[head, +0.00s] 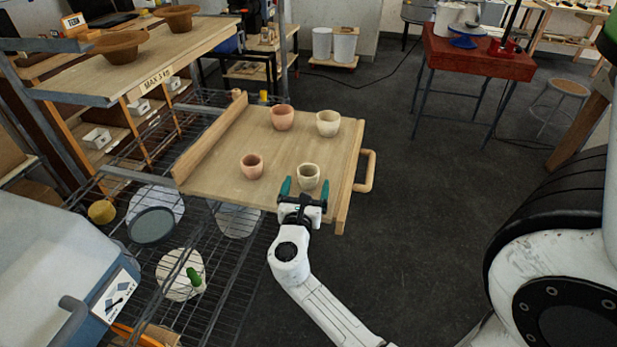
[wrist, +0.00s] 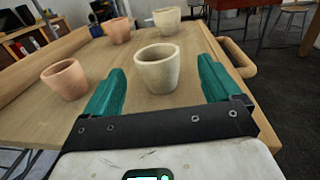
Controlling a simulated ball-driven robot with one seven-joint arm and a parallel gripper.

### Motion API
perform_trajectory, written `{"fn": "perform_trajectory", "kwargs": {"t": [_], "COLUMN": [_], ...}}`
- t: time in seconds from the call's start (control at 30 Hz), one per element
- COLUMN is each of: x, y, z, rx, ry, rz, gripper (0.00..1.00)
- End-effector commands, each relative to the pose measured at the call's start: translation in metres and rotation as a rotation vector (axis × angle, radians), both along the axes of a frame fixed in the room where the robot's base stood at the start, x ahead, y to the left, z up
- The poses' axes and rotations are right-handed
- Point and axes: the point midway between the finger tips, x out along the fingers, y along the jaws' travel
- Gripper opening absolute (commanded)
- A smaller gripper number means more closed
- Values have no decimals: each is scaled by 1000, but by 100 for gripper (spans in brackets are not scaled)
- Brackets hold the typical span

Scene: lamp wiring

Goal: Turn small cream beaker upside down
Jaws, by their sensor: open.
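The small cream beaker (head: 308,176) stands upright, mouth up, near the front edge of the wooden tray (head: 215,178). In the wrist view the small cream beaker (wrist: 158,68) is centred just beyond and between the teal fingers. My gripper (head: 305,187) is open and empty at the tray's front edge; in the wrist view my gripper (wrist: 158,85) has its fingers spread wide to either side of the beaker, with no contact visible.
A small terracotta beaker (head: 252,166) stands left of the cream one. A larger terracotta beaker (head: 281,118) and a larger cream beaker (head: 328,123) stand behind. The tray has a raised left rail (head: 208,140) and a right handle (head: 367,170). Its middle is clear.

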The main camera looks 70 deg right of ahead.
Motion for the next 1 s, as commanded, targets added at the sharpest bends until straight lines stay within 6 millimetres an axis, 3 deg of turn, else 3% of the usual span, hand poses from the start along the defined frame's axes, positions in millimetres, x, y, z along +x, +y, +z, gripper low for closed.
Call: {"fn": "perform_trajectory", "kwargs": {"t": [0.17, 0.5, 0.77, 1.0], "x": [2, 12, 13, 13], "y": [-11, -53, -55, -55], "z": [3, 7, 5, 6], "rx": [0, 1, 1, 1], "ry": [-1, -2, -2, -2], "rz": [-2, -1, 0, 0], "gripper": [91, 91, 91, 70]}}
